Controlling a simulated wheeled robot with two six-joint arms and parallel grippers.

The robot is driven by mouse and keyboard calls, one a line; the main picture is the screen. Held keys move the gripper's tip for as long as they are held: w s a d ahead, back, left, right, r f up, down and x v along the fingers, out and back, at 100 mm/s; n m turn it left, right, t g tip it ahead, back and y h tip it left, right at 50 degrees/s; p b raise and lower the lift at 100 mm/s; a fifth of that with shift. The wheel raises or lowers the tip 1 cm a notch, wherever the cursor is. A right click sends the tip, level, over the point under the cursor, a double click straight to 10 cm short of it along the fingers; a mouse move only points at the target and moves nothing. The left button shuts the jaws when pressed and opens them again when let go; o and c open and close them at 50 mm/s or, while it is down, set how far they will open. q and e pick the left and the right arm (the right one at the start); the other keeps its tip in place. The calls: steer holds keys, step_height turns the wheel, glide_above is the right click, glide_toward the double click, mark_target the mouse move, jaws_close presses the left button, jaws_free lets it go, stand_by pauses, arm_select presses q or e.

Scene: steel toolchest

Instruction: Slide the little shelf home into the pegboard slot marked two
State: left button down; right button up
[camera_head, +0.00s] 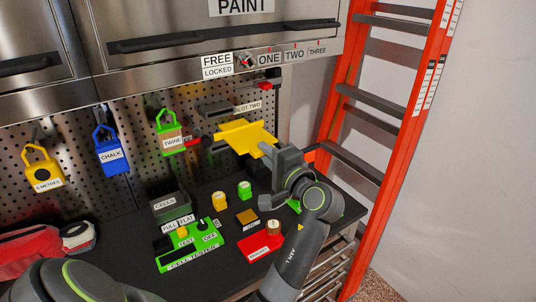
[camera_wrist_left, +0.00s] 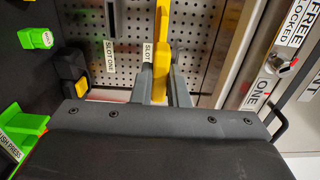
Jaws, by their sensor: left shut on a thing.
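The little shelf (camera_head: 245,134) is a yellow plate in front of the pegboard (camera_head: 85,140). My left gripper (camera_head: 268,151) is shut on its near right end. In the left wrist view the shelf (camera_wrist_left: 161,55) stands edge-on between the two grey fingers. The "SLOT TWO" label (camera_head: 247,107) is just above and behind the shelf, with a dark bracket (camera_head: 214,107) to its left. The wrist view shows the "SLOT ONE" label (camera_wrist_left: 110,57) and part of the slot two label (camera_wrist_left: 147,53). I cannot tell whether the shelf touches the slot. My right gripper is not in view.
A green "TWINE" holder (camera_head: 171,137), a blue "CHALK" holder (camera_head: 111,155) and a yellow holder (camera_head: 42,175) hang on the left. A green cell tester (camera_head: 190,250) and small blocks lie on the dark worktop. An orange ladder (camera_head: 405,130) stands at right.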

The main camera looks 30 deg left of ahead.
mark_target(240, 131)
arm_select(q)
steer(key=shift+p+x, duration=0.7)
steer(key=shift+x, duration=2.2)
steer(key=shift+p, duration=0.7)
steer(key=shift+p+x, duration=0.35)
steer(key=shift+x, duration=2.6)
steer(key=c, duration=1.3)
jaws_free()
steer(key=shift+c, duration=0.2)
